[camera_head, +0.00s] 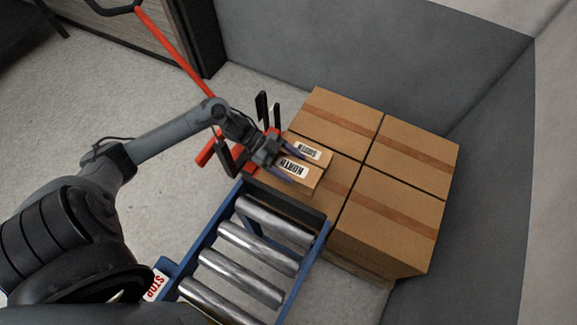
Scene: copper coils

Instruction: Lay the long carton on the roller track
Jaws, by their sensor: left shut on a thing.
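A brown carton (315,181) with a white label reading something like "NORTH" is at my left gripper, over the near left part of the big box stack. A second labelled brown surface (322,158) lies right behind it; I cannot tell if it is a separate carton. My left gripper (286,160) has purple fingers and is shut on the labelled carton; the wrist hides part of it. I cannot tell if the carton touches the boxes under it. The roller track (240,250), with blue rails and several steel rollers, stands in front, its visible rollers bare. My right gripper is out of view.
Large taped boxes (397,210) form a block right of the track, against grey walls (360,50). A red pallet-jack-like frame with a long handle (176,55) stands behind my left arm. A "STOP" sign (155,285) is at the track's left. Grey floor is clear at left.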

